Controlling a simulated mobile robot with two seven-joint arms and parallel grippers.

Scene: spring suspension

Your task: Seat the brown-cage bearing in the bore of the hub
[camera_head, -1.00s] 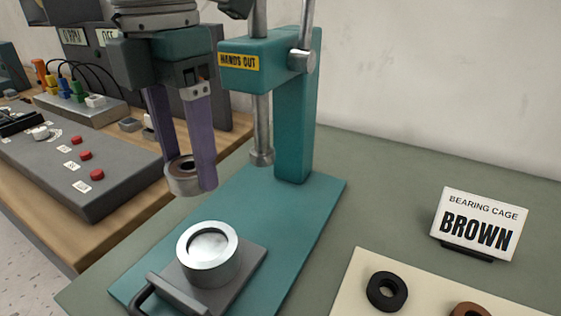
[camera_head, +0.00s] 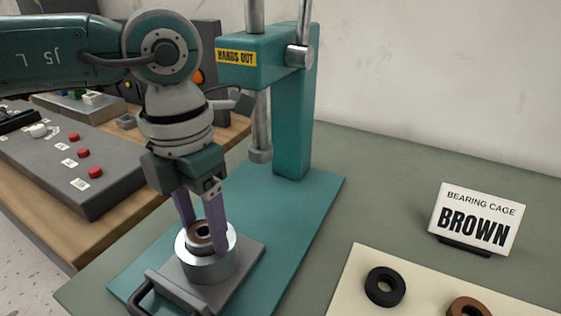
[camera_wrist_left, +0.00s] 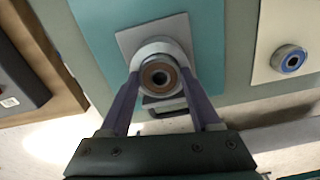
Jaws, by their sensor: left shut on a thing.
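My left gripper (camera_head: 204,236) is shut on a bearing (camera_head: 202,231) with a brown ring face and steel outer ring. The hub (camera_head: 208,264) is a silver cylinder on a grey plate on the press base. The bearing is at the hub's top opening, between the purple fingers. In the left wrist view the bearing (camera_wrist_left: 158,77) covers most of the bore, and the hub's rim (camera_wrist_left: 160,49) shows beyond it. I cannot tell whether the bearing has entered the bore or is just above it. My right gripper is not in view.
The teal press (camera_head: 295,100) with its steel ram (camera_head: 261,150) stands behind the hub. A control box (camera_head: 75,165) is at left.

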